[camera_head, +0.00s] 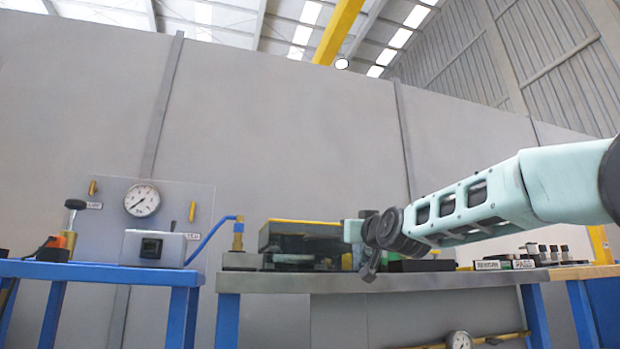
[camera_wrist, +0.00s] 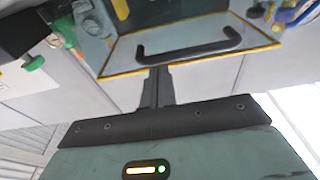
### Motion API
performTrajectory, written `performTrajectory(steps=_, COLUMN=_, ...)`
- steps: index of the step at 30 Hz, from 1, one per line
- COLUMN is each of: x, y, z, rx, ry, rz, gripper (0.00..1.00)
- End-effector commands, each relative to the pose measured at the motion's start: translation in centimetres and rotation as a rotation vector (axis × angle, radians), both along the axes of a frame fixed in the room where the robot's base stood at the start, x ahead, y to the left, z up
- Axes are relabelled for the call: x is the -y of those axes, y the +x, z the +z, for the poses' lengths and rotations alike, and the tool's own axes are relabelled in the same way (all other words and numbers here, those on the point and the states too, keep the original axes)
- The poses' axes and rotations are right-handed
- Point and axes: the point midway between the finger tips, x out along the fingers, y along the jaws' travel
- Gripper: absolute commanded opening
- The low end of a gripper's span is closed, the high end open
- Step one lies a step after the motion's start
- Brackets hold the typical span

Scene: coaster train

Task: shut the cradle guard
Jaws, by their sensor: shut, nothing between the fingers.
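The cradle guard (camera_head: 300,229) is a dark see-through box with a yellow upper edge, at the back of the grey bench in the head view. In the wrist view the guard (camera_wrist: 125,50) is a clear panel with yellow edges and a black bar handle (camera_wrist: 190,53). I cannot tell how far open it stands. My gripper (camera_wrist: 157,70) is shut and empty, its fingertips appearing just below the handle and close to the panel's yellow edge. Contact cannot be made out.
The grey bench (camera_head: 380,283) holds labelled blocks (camera_head: 492,265) and small cylinders at the right. A blue table (camera_head: 100,274) at the left carries a grey box (camera_head: 152,248) with a blue hose. A gauge panel (camera_head: 142,201) stands behind it.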

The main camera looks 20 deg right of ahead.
Motion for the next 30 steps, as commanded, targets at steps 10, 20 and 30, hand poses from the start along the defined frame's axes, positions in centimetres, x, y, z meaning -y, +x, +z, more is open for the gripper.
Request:
performTrajectory(steps=10, x=0.0, y=0.8, z=-2.8, rx=-0.057, ry=0.001, rz=0.005, gripper=0.0)
performTrajectory(steps=20, x=0.2, y=-1.7, z=-2.5, rx=-0.043, ry=-0.002, rz=0.002, gripper=0.0)
performTrajectory(steps=30, x=0.2, y=-8.9, z=-1.8, rx=-0.011, ry=-0.002, rz=0.001, gripper=0.0)
